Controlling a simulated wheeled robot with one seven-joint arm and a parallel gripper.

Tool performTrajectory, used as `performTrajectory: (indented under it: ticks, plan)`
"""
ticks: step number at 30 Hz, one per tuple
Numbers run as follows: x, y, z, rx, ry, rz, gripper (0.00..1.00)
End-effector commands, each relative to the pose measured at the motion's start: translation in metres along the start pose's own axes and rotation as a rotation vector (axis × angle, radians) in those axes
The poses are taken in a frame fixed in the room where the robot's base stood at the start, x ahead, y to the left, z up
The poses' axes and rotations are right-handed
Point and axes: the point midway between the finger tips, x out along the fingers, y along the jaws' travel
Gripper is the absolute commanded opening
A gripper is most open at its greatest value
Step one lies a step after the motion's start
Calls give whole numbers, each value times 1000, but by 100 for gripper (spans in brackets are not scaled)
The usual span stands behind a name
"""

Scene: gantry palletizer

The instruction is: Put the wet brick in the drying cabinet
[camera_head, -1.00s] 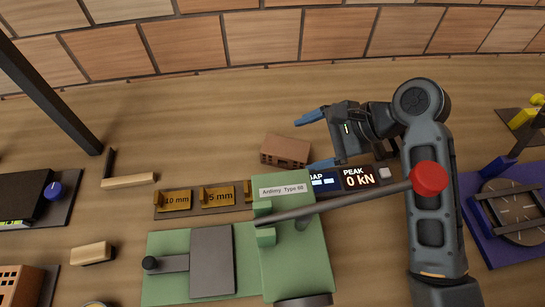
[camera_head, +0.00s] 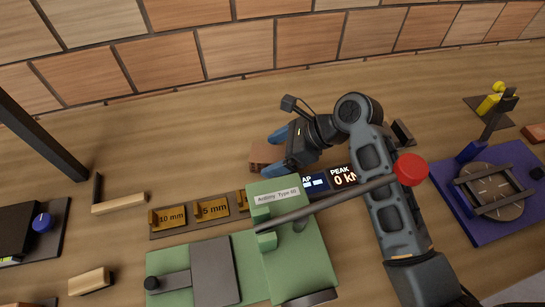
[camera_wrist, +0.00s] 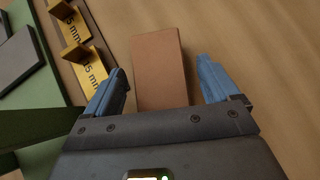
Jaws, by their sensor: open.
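A reddish-brown brick (camera_head: 265,155) lies on the wooden table behind the green press; I cannot tell from its look whether it is wet. My gripper (camera_head: 277,147) is open beside it, with the arm partly hiding the brick's right side. In the wrist view the brick (camera_wrist: 160,65) lies between and ahead of the two blue fingers of my gripper (camera_wrist: 163,85), with gaps on both sides. No drying cabinet can be made out for certain.
The green press (camera_head: 290,250) with its red-knobbed lever stands in front of the brick. A blue base with a round dial (camera_head: 492,190) is at right. The table behind the brick is clear.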

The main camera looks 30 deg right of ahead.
Motion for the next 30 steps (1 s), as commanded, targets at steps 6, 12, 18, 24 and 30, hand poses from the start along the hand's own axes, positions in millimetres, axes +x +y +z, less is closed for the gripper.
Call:
performTrajectory:
  ticks: [6,12,18,24,30]
  plan:
    - [25,1,1,-1,-1,1,88]
    - [27,1,0,-1,-1,0,88]
    - [27,1,0,-1,-1,0,76]
    - [27,1,0,-1,-1,0,57]
    - [27,1,0,-1,-1,0,38]
